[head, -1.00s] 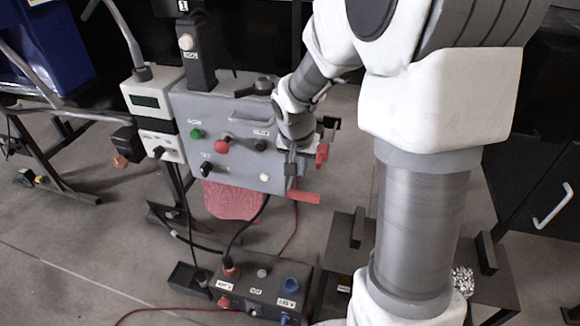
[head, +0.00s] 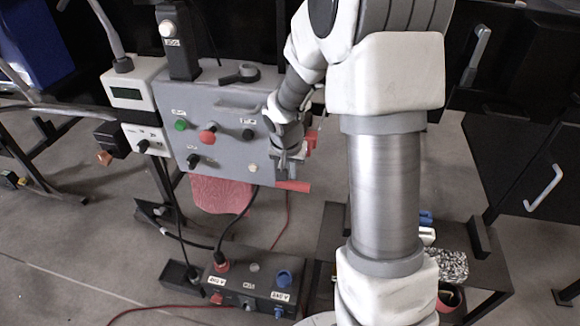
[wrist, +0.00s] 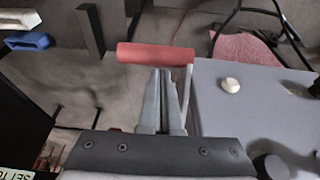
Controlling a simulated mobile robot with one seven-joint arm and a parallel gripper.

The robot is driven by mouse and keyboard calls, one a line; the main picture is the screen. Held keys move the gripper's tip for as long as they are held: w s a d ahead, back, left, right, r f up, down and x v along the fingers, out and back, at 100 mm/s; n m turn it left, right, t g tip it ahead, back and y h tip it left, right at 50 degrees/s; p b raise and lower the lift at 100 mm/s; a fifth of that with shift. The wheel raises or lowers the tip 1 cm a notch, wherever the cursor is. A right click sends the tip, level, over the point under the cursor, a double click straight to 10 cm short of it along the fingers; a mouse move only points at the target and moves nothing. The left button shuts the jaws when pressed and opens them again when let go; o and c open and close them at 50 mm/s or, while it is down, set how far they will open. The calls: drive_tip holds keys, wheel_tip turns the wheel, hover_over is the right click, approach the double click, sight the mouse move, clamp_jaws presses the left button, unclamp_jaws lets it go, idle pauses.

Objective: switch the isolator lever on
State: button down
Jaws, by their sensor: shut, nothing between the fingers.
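The isolator lever is a red bar that sticks out sideways at the lower right edge of the grey control box; it shows in the head view (head: 293,186) and in the wrist view (wrist: 155,54). My gripper (head: 287,172) is at the right side of the box, just above the lever in the head view. In the wrist view my gripper (wrist: 160,72) is shut and empty, its fingertips close to the red bar. I cannot tell whether they touch it. The lever's pivot is mostly hidden by my gripper.
The grey control box (head: 222,108) carries green, red, black and white knobs and a top handle. A dark socket box (head: 250,291) with cables stands on the floor below. A dark side table (head: 330,225) stands to the right, partly behind my arm. A pink sheet (head: 222,195) hangs below the box.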

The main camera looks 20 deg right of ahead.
drive_tip(key=shift+x, duration=1.05)
drive_tip(key=shift+r, duration=0.15)
drive_tip(key=shift+s+a+r+p, duration=0.1)
drive_tip(key=shift+s+r+p, duration=0.1)
drive_tip(key=shift+p, duration=0.65)
